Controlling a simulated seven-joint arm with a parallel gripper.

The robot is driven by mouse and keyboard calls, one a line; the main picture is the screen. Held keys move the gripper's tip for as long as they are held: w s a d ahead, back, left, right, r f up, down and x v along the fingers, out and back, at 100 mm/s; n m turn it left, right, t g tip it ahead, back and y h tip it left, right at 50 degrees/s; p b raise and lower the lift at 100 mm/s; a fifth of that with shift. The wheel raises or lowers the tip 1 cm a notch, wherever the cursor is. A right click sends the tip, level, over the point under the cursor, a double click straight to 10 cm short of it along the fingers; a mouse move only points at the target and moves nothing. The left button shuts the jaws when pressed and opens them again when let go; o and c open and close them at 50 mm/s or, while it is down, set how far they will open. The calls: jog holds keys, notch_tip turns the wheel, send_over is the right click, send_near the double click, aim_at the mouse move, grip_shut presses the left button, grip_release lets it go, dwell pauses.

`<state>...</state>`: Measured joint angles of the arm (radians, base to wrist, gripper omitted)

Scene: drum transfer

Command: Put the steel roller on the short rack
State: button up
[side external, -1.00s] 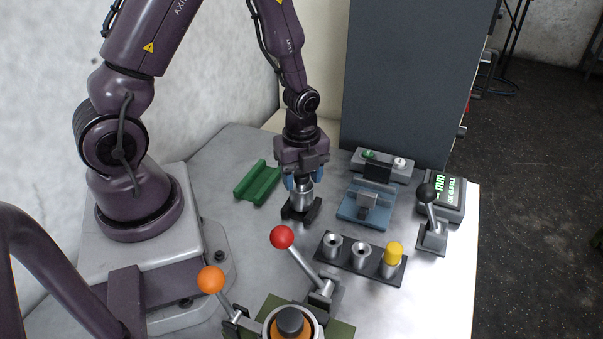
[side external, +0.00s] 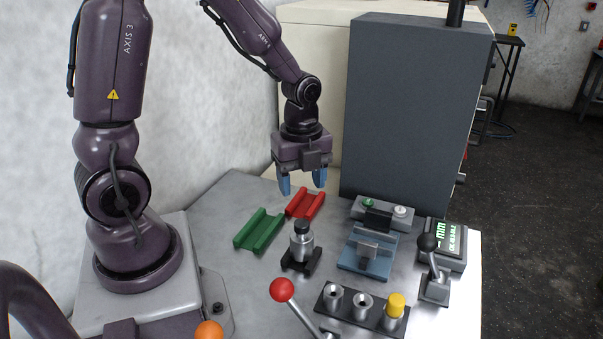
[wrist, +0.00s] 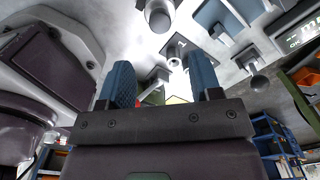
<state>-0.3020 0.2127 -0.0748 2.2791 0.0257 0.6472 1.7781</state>
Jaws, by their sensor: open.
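The steel roller (side external: 302,242) is a silver cylinder with a black top, standing upright in a black holder (side external: 300,264). Two V-shaped racks lie behind it and to its left: a green one (side external: 259,231) and a red one (side external: 305,204). The red one looks shorter. Both racks are empty. My gripper (side external: 302,183) is open and empty, its blue fingers pointing down, above and behind the roller and apart from it. The open fingers (wrist: 160,85) also show in the wrist view with nothing between them.
A blue fixture (side external: 366,250) and a button box (side external: 383,213) stand right of the roller. In front are a socket block (side external: 362,309) with a yellow plug and a red-knobbed lever (side external: 283,290). A black-knobbed lever (side external: 428,243) and display (side external: 446,244) stand right. A tall grey cabinet (side external: 415,110) rises behind.

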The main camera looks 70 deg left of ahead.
jog(key=s+d+r+n+t, duration=0.2)
jog(key=s+d+r+n, duration=0.1)
jog(key=r+n, duration=0.5)
jog(key=s+d+r+n+t, duration=0.3)
jog(key=s+r+n, duration=0.3)
jog(key=r+n, duration=0.2)
jog(key=shift+d+r+n+t, duration=0.3)
jog(key=shift+d+r+n, duration=0.1)
jog(key=shift+n, duration=0.6)
